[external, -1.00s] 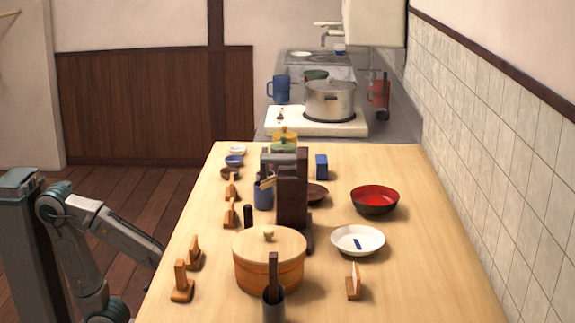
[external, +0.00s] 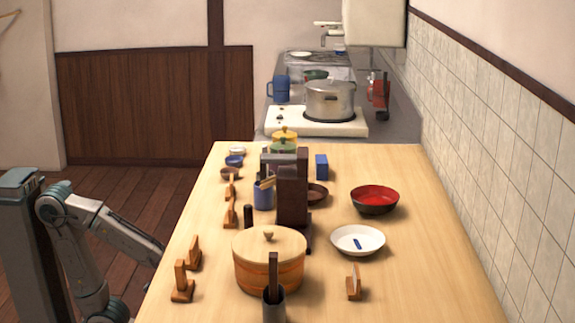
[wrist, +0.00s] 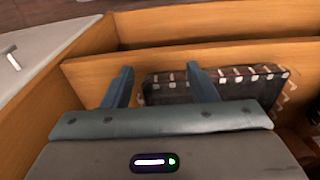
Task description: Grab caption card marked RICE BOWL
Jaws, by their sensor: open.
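No lettering reading RICE BOWL is legible in either view. Small wooden stands stand along the table's left side, one at the near left (external: 182,284), one just behind it (external: 194,254) and others farther back (external: 231,214). Another stand (external: 353,284) holds a pale card edge-on at the near right. A dark flat item with a pale dashed border (wrist: 225,80) lies beyond and beside the right finger. In the external view my gripper is hidden by the table's left edge.
The wrist view shows wooden boards (wrist: 210,22) forming compartment-like walls. On the table (external: 420,290) stand a lidded wooden tub (external: 268,268), a white dish (external: 358,239) and a red-lined bowl (external: 375,200).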

